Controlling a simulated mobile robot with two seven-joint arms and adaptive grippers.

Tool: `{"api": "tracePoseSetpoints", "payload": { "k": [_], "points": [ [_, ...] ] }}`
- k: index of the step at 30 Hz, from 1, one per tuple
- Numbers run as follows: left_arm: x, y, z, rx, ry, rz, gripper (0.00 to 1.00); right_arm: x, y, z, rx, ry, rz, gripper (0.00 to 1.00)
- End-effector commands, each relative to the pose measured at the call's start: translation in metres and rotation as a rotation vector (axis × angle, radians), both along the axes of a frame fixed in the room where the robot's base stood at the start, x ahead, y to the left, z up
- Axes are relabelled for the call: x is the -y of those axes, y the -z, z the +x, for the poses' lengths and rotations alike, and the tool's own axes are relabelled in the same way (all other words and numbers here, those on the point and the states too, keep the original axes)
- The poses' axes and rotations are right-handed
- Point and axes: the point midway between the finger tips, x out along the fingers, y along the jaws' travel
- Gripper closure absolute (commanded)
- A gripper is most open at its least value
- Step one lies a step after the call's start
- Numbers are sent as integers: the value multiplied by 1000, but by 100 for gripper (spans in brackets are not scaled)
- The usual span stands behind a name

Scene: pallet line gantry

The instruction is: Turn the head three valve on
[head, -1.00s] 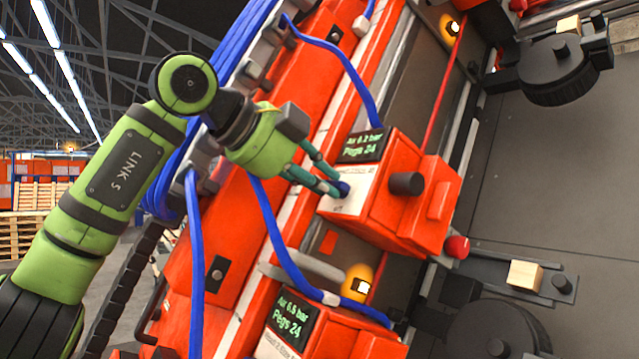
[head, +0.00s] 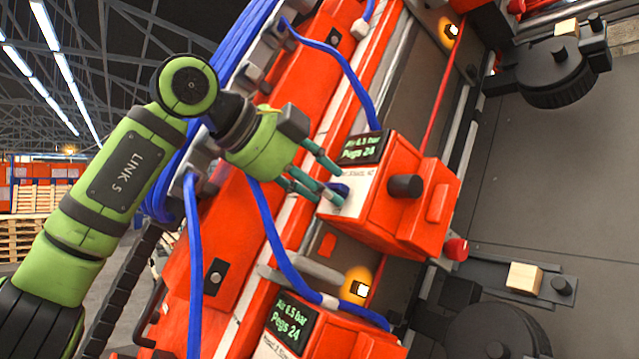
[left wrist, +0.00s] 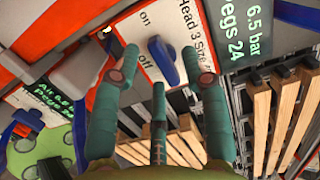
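The head 3 valve is a blue lever (left wrist: 163,60) on a white plate (left wrist: 184,42) marked "Head 3", with "on" and "off" printed beside it. In the left wrist view the lever slants, its narrow end pointing down and slightly right. In the head view the lever (head: 339,188) shows on the upper orange head unit (head: 385,205), partly hidden by fingers. My left gripper (head: 331,186) is open, its green fingers spread around the lever. In the left wrist view the fingers (left wrist: 165,83) are apart; contact with the lever cannot be told. My right gripper is not in view.
A similar orange unit with a display (head: 289,322) sits below. Blue hoses (head: 280,235) run close beside my arm. A black knob (head: 405,185) and a red button (head: 456,248) project from the upper unit. Wooden pallets (head: 35,205) stand far left.

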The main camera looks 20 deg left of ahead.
Motion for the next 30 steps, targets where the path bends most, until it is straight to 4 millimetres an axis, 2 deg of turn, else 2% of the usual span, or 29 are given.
{"api": "tracePoseSetpoints", "payload": {
  "k": [7,21,30],
  "points": [
    [-8,-9,-11,6,-1,-2,55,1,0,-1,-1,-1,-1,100],
    [-49,-51,-79,2,-1,-1,55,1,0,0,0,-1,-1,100],
    [-56,-57,-90,-1,1,0,55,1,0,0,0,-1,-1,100]
  ]
}}
